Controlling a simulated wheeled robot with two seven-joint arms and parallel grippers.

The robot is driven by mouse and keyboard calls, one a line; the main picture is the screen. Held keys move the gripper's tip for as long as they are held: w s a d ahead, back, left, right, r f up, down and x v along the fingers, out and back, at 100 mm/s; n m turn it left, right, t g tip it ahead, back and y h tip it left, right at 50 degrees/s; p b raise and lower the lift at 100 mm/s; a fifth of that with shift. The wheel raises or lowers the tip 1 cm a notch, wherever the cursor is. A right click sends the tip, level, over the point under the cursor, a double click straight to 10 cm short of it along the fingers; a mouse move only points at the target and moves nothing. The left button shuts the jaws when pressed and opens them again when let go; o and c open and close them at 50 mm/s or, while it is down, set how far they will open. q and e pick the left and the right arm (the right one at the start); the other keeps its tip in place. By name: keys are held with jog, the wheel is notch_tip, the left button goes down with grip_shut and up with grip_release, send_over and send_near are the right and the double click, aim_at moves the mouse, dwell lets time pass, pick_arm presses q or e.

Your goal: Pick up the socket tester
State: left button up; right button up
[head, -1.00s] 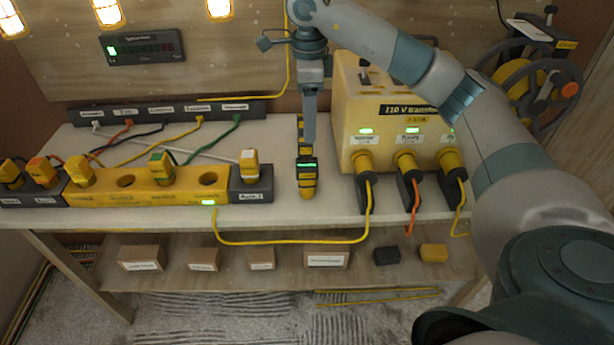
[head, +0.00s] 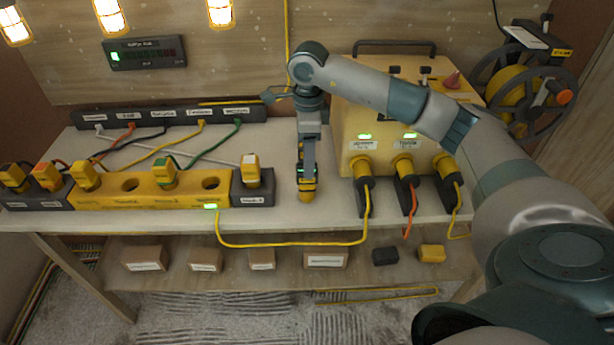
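The socket tester (head: 306,192), a slim yellow and black device with a small green display, lies on the pale bench top between the yellow socket strip and the yellow transformer box. My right arm reaches across from the right, and its gripper (head: 308,172) points down over the tester. The fingers overlap the tester's upper half and hide much of it. I see the gripper edge-on, so I cannot tell whether the fingers are apart or touch the tester. My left gripper is not in view.
The transformer box (head: 352,120), with several plugs and cables, stands just right of the gripper. A dark plug block (head: 252,196) and the yellow socket strip (head: 130,200) are to the left. A yellow cable (head: 290,244) hangs along the bench's front edge.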

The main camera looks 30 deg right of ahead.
aim_at(307, 184)
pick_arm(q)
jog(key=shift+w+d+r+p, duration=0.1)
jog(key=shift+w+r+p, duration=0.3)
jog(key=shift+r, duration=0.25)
pick_arm(e)
jog(key=shift+f, duration=1.6)
jog(key=shift+a+f+p, duration=0.1)
jog(key=shift+f+p, duration=0.65)
jog(key=shift+p, duration=0.1)
notch_tip(307, 184, down, 3)
jog(key=shift+r+p, duration=0.1)
jog(key=shift+p, duration=0.6)
jog(key=shift+f, duration=0.45)
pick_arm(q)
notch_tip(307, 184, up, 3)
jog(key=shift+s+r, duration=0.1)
pick_arm(e)
jog(key=shift+w, duration=0.1)
jog(key=shift+c, duration=0.3)
jog(key=c, duration=1.2)
jog(key=shift+r, duration=0.15)
